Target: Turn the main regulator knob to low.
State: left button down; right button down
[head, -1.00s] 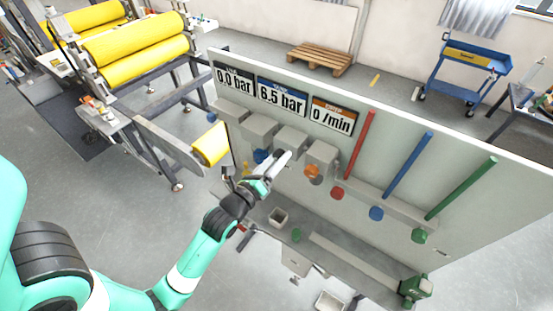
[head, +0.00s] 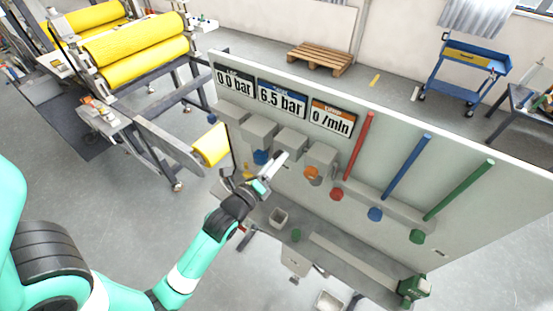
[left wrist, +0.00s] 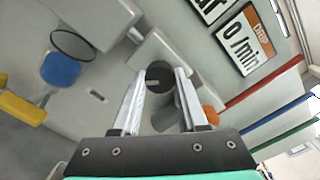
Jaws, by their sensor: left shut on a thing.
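A dark round knob (left wrist: 160,76) with a light mark sits between the two fingers of my left gripper (left wrist: 158,80) in the left wrist view. The fingers are shut on its sides. In the head view my left gripper (head: 278,164) reaches the front of the upright panel (head: 425,185), below the middle box, and the knob is hidden there. The display above (head: 281,97) reads 6.5 bar. My right gripper is not in view.
A blue knob (head: 261,157) lies left of the gripper and an orange one (head: 311,173) right of it. Red, blue and green pipes (head: 405,168) run down the panel's right side.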

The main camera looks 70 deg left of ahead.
pick_arm(q)
jog(key=m+b, duration=0.3)
jog(key=m, duration=2.5)
jog(key=shift+a+r, duration=0.1)
dwell(1.4)
dwell(0.5)
jog(key=shift+c, duration=2.2)
grip_release()
